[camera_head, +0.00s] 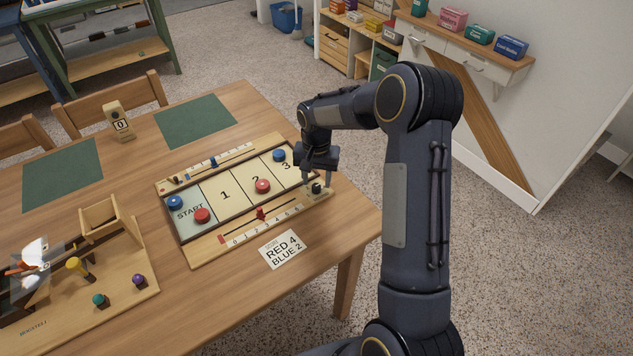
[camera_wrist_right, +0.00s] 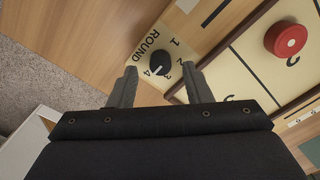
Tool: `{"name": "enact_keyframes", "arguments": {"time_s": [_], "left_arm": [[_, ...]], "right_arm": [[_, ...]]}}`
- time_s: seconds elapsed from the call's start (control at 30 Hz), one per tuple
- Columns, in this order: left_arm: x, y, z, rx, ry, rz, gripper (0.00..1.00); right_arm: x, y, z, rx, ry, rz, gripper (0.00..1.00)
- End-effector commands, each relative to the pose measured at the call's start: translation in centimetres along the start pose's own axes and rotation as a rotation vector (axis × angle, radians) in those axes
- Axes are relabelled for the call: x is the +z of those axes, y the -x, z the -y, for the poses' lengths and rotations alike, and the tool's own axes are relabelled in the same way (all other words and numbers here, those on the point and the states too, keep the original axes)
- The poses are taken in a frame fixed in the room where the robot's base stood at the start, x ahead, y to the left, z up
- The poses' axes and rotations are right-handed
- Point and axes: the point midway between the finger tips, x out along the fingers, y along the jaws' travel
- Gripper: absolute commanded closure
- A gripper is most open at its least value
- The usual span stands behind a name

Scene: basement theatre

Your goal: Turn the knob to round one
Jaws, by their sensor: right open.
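The dark round knob (camera_wrist_right: 160,63) sits on a small wooden plate printed ROUND with the numbers 1 to 4. A pale pointer line on the knob faces the 3 and 4 side, away from the 1; I cannot tell exactly which number it meets. In the head view the knob (camera_head: 316,188) is at the right end of the game board (camera_head: 226,195). My right gripper (camera_head: 317,184) points down over it. In the wrist view the right gripper's fingers (camera_wrist_right: 159,72) are open, one on each side of the knob, with gaps visible. My left gripper is out of view.
Red discs (camera_head: 262,186) and blue discs (camera_head: 279,155) lie on the board. A card (camera_head: 283,249) reading RED 4 BLUE 2 lies in front. A wooden counter block (camera_head: 119,122) showing 0 stands at the back. A wooden toy base (camera_head: 120,300) with pegs is at left.

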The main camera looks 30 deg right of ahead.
Motion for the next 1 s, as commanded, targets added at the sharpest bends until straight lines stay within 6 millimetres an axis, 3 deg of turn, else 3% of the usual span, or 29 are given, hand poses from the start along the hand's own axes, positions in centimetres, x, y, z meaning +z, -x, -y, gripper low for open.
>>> {"name": "enact_keyframes", "arguments": {"time_s": [0.2, 0.47, 0.8, 1.0], "left_arm": [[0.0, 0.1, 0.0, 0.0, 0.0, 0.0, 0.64], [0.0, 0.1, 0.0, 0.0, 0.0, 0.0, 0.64], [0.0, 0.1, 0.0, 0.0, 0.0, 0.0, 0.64], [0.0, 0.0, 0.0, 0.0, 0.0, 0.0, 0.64]], "right_arm": [[0.0, -1.9, 0.0, 0.0, 0.001, 0.001, 0.55], [0.0, -2.0, 0.0, -0.001, 0.001, 0.0, 0.55], [0.0, -2.0, 0.0, -0.001, 0.001, 0.0, 0.98], [0.0, -2.0, 0.0, -0.001, 0.011, 0.0, 1.0]]}}
